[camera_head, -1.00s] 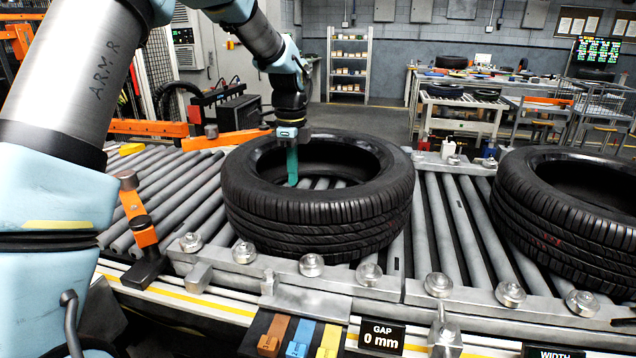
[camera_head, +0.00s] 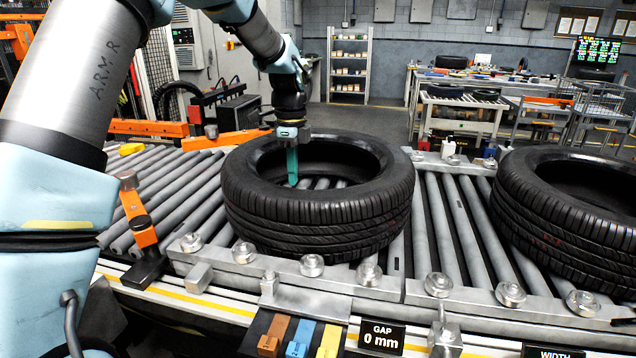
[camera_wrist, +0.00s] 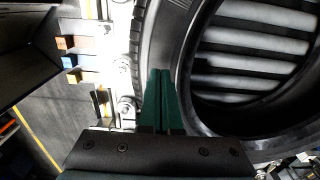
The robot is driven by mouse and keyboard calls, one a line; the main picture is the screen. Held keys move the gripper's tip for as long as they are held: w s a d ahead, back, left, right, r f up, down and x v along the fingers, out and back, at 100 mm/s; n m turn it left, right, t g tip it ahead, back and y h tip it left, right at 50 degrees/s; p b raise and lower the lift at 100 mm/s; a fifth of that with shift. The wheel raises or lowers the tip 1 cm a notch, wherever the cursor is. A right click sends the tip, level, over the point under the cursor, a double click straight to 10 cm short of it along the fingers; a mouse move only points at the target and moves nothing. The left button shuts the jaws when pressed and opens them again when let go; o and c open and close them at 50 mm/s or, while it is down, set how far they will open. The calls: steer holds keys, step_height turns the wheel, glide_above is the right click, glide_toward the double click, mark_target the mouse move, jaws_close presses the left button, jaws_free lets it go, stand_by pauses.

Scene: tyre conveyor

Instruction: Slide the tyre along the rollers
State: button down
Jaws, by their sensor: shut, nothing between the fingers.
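A black tyre (camera_head: 320,215) lies flat on the grey rollers (camera_head: 180,190) in the middle of the head view. My gripper (camera_head: 292,180) points down at the left part of the tyre's central opening, its green fingers inside the ring near the inner left side. The fingers are shut with nothing between them. In the wrist view my gripper (camera_wrist: 161,75) shows its green fingers together, over the tyre's edge (camera_wrist: 185,30). I cannot tell whether the fingers touch the tyre. A second black tyre (camera_head: 545,235) lies on the rollers at the right, apart from the first.
A metal guide rail with round rollers (camera_head: 312,266) runs along the near edge. An orange post (camera_head: 138,215) stands at the left. A display (camera_head: 382,337) reads "GAP 0 mm". Bare rollers lie left of the tyre, and a narrow strip lies between the tyres.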

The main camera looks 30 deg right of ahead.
steer(key=shift+f, duration=0.35)
stand_by(0.3)
steer(key=shift+f+b, duration=0.5)
steer(key=shift+f, duration=0.25)
steer(key=shift+w+d+r+p, duration=0.1)
steer(key=shift+w+d+p, duration=0.4)
steer(key=shift+d+p, duration=0.3)
steer(key=shift+w+d, duration=0.3)
steer(key=shift+d, duration=0.15)
steer(key=shift+p, duration=0.3)
step_height(320, 180, up, 5)
steer(key=p, duration=0.4)
steer(key=shift+r, duration=1.4)
